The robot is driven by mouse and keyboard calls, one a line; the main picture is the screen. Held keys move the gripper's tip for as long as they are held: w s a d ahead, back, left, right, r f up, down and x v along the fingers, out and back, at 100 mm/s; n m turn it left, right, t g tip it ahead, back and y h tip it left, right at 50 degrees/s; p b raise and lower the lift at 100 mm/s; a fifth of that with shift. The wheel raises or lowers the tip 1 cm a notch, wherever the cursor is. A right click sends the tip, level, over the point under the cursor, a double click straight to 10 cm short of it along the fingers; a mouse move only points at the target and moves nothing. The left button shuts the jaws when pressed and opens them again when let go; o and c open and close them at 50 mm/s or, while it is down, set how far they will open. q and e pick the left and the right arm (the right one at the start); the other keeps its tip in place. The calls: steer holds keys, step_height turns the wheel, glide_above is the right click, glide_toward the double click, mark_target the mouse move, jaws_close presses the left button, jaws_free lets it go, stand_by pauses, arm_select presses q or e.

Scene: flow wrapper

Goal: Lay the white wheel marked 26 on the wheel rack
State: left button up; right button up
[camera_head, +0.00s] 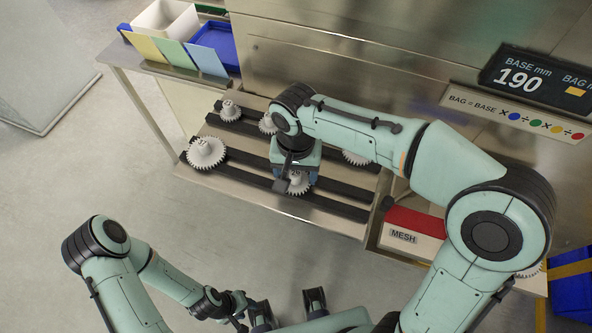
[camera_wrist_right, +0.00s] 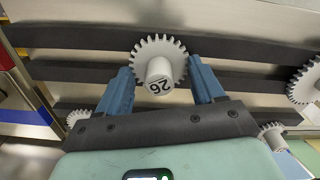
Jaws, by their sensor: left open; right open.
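The white toothed wheel marked 26 (camera_wrist_right: 159,72) lies on the wheel rack with its numbered hub facing up. In the head view this wheel (camera_head: 299,184) is partly covered by my right gripper (camera_head: 293,182). The right gripper is open, with one blue finger on each side of the wheel in the right wrist view; no clear contact shows. The wheel rack (camera_head: 240,173) is a metal shelf with dark rails. My left gripper (camera_head: 240,309) is open and empty at the bottom of the head view, well apart from the rack.
Other white wheels stand on the rack: a large one (camera_head: 206,152) at left, a small one (camera_head: 230,111) at back left, and one (camera_head: 356,158) at right. A red-topped MESH box (camera_head: 415,223) stands right of the rack. Bins (camera_head: 165,20) stand at back left.

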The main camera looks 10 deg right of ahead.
steer(key=o, duration=1.1)
steer(key=shift+f, duration=0.15)
arm_select(q)
steer(key=r, duration=0.1)
steer(key=w+r+p, duration=0.1)
steer(key=r+p, duration=0.1)
steer(key=shift+w, duration=0.25)
arm_select(e)
step_height(320, 180, up, 14)
steer(key=shift+f, duration=0.25)
